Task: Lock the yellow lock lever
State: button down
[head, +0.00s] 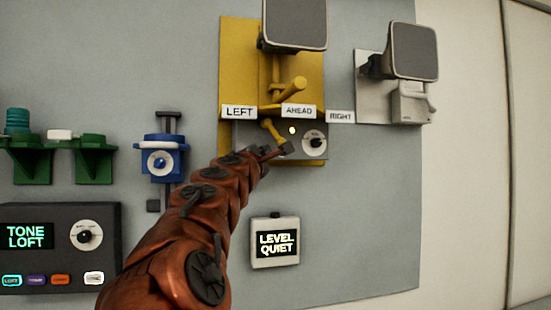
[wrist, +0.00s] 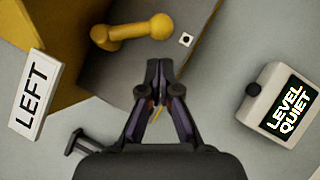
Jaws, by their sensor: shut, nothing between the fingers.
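A small yellow lever (head: 272,130) with a rounded end sticks out from the grey box (head: 316,156) on the yellow panel (head: 236,60). In the wrist view the yellow lever (wrist: 132,32) lies just beyond and left of my fingertips. My gripper (head: 285,149) is at the lower front of the box, beside the lever. It also shows in the wrist view (wrist: 157,66) with its fingers shut and empty, and a gap shows between the tips and the lever. My arm and gripper cover part of the box in the head view.
A larger yellow handle (head: 293,88) stands above, behind the LEFT (head: 239,112), AHEAD (head: 299,111) and RIGHT (head: 340,117) labels. A white dial (head: 314,141) is right of the gripper. The LEVEL QUIET display (head: 276,243) is below. A blue device (head: 161,158) is left.

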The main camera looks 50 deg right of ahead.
jog(key=f+b+v, duration=0.1)
jog(key=b+v, duration=0.1)
jog(key=v, duration=0.8)
jog(key=shift+s+d+b, duration=0.3)
jog(key=shift+d+b, duration=0.05)
jog(key=shift+f, duration=0.15)
